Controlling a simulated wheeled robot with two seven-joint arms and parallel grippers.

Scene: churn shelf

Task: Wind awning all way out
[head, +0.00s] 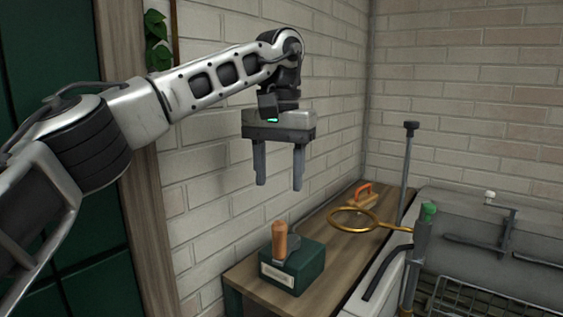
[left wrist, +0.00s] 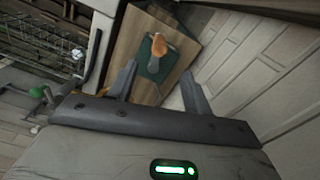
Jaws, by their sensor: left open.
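A dark green box (head: 303,274) with a pale label stands on the wooden counter (head: 335,240). An upright orange-brown wooden handle (head: 279,242) rises from a grey metal arm on its top, like a crank. My left gripper (head: 280,186) is open and empty, pointing down above the handle and apart from it. In the left wrist view the handle (left wrist: 158,46) and box (left wrist: 151,67) show beyond and between the open fingers. No awning is in view, and my right gripper is not in view.
A brass ring (head: 335,226) juts over the counter from a green-topped post (head: 421,240). Behind it lies a wooden block with an orange handle (head: 363,187). A grey tub (head: 470,215) with a wire basket (head: 470,297) is at right. A brick wall borders the counter at left.

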